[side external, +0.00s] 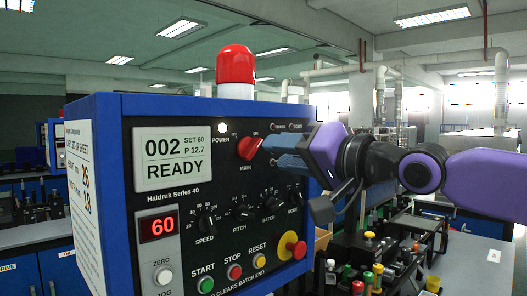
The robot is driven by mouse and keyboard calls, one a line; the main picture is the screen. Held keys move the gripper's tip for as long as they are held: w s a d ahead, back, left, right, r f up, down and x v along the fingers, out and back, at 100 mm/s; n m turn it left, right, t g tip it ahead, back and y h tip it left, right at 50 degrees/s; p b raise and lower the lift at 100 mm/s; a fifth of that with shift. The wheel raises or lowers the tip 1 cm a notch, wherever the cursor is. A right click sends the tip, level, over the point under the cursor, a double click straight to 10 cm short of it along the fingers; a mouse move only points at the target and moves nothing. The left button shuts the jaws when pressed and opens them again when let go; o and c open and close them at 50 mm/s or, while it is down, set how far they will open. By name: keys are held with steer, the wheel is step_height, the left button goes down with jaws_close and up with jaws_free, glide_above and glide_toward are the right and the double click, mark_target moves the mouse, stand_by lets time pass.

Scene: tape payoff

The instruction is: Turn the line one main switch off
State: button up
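The main switch (249,147) is a red rotary knob on the black front panel of the blue control box (116,190), with MAIN printed below it and small ON/OFF marks above. Its handle is tilted, with its upper end to the right. The white power lamp (222,128) to its left looks lit, and the display (165,158) reads 002 READY. My gripper (270,146) comes in from the right with its fingertips at or very near the knob's right side. I cannot tell whether it touches the knob or how far its fingers are apart.
Below the switch are several black dials (240,213), green, red and yellow buttons (234,271), and a red knob on a yellow disc (291,246). A red beacon (235,65) stands on top. Bench equipment with coloured caps (369,267) sits below my arm at right.

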mark_target(255, 151)
steer(key=shift+x, duration=2.5)
jaws_close()
